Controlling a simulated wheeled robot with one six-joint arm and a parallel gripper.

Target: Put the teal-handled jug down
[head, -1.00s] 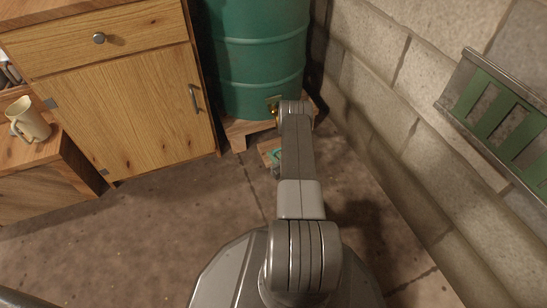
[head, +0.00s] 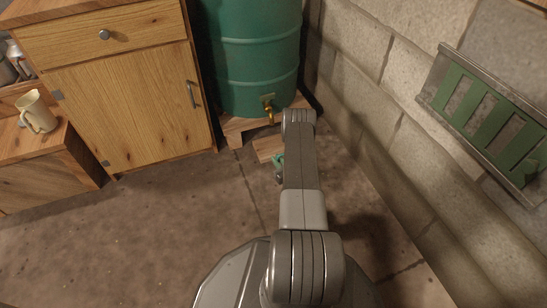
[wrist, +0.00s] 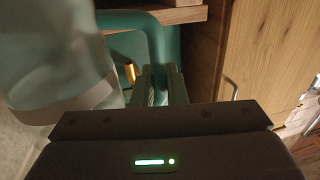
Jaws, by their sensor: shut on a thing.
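In the wrist view the jug's teal handle (wrist: 160,45) runs down between the two fingers of my gripper (wrist: 160,85), which is shut on it. The jug's pale, see-through body (wrist: 60,60) fills the left of that view. In the head view my arm hides most of the jug; only a small teal piece (head: 277,160) shows at the arm's left side, near a low wooden block (head: 267,147). I cannot tell whether the jug's base touches anything.
A green barrel (head: 252,60) with a brass tap (head: 268,112) stands on a wooden stand (head: 233,130). A wooden cabinet (head: 130,110) is at left, with a cream mug (head: 36,110) beyond it. A block wall with a green slatted rack (head: 470,105) bounds the right. Floor at left is open.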

